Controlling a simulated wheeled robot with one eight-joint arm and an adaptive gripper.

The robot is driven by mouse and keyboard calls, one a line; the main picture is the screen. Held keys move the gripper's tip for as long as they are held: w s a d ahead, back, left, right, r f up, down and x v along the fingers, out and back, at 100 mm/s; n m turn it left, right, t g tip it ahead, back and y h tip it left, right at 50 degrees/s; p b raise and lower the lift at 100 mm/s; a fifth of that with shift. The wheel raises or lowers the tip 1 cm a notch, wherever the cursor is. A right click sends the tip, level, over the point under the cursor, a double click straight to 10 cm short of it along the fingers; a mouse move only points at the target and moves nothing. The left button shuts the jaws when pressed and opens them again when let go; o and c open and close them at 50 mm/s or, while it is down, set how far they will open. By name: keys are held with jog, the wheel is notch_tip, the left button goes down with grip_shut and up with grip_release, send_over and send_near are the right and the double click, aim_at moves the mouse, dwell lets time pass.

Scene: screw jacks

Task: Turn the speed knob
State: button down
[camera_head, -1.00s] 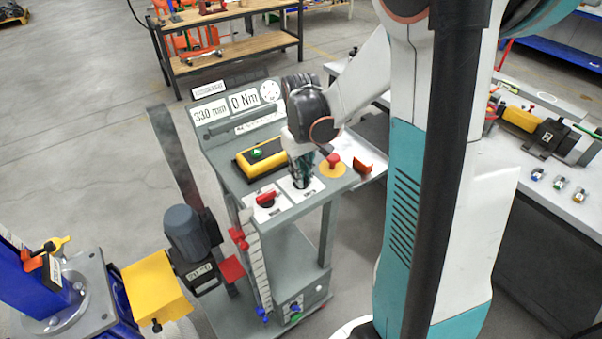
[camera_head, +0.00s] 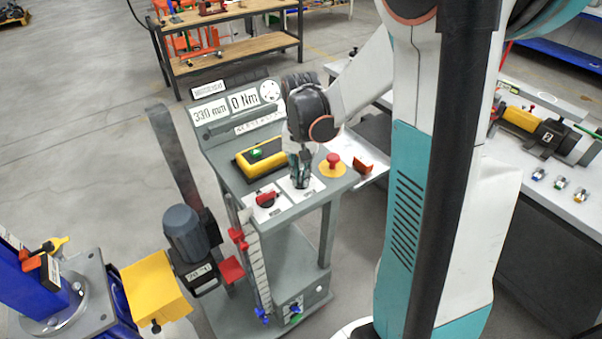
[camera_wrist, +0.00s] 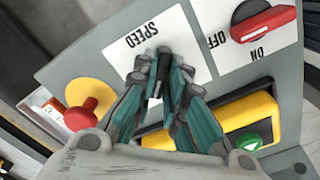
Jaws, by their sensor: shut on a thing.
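My gripper (camera_wrist: 160,72) points down at the white plate (camera_wrist: 118,45) marked SPEED, its fingertips closed together over the plate's middle. The speed knob is between the fingertips and almost wholly hidden by them. The head view shows my gripper (camera_head: 301,183) on the same plate (camera_head: 316,185) on the console top. The fingers hide which way the knob points.
The red ON/OFF switch (camera_wrist: 264,22) is beside the speed plate. A red mushroom button (camera_wrist: 88,113) on a yellow disc is on the other side. A yellow box with a green button (camera_head: 257,153) lies behind. Console displays (camera_head: 243,100) read 330 mm and 0 Nm.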

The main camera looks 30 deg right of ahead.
aim_at(300, 175)
dwell(0.3)
jog(key=c, duration=1.6)
grip_release()
jog(key=shift+c, duration=0.2)
jog(key=shift+r, duration=0.1)
notch_tip(300, 175, up, 12)
jog(key=shift+w, duration=0.1)
